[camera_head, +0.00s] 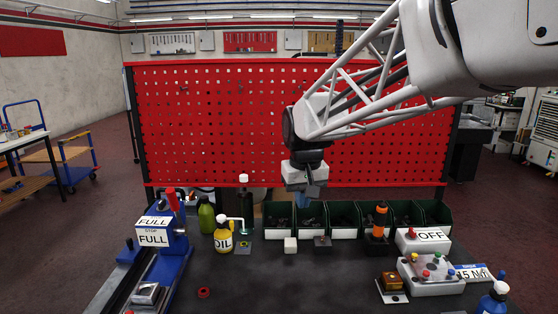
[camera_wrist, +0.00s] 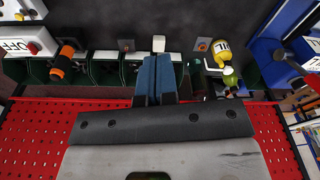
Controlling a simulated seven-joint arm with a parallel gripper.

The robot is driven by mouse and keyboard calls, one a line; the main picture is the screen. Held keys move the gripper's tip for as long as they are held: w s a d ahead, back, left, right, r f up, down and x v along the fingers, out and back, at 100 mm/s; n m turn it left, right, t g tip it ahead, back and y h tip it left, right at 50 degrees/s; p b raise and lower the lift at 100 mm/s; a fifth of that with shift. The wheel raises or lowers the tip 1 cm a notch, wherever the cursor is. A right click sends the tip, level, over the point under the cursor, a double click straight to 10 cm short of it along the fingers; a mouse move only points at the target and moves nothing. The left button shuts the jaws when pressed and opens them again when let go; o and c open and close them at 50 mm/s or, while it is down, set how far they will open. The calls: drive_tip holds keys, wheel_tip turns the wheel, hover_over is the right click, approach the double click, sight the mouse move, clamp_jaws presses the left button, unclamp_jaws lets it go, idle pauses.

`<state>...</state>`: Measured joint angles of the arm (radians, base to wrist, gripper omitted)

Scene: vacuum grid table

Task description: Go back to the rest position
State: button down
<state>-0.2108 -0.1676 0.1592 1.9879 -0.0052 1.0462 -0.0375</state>
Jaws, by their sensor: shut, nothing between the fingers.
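My gripper (camera_head: 311,188) hangs in the air above the back of the dark table (camera_head: 245,290), in front of the red perforated panel (camera_head: 220,120). In the wrist view its two blue fingers (camera_wrist: 156,66) lie together, with nothing between them.
Green bins (camera_head: 343,214) line the back of the table. At the left are a blue vise-like device (camera_head: 172,245) and a yellow oil can (camera_head: 223,238). At the right are an orange-black tool (camera_head: 380,220), an OFF box (camera_head: 424,240) and a button box (camera_head: 432,275). The front middle is mostly clear.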

drive_tip(key=s+d+f+m, duration=0.1)
drive_tip(key=s+d, duration=0.3)
drive_tip(key=s, duration=0.5)
drive_tip(key=s+d+f+m, duration=0.1)
drive_tip(key=s+d+f, duration=0.3)
drive_tip(key=s, duration=0.6)
drive_tip(key=s+d+f+m+t, duration=0.1)
drive_tip(key=s+d, duration=0.4)
drive_tip(key=s, duration=0.5)
drive_tip(key=shift+s+f, duration=0.2)
drive_tip(key=shift+f, duration=0.65)
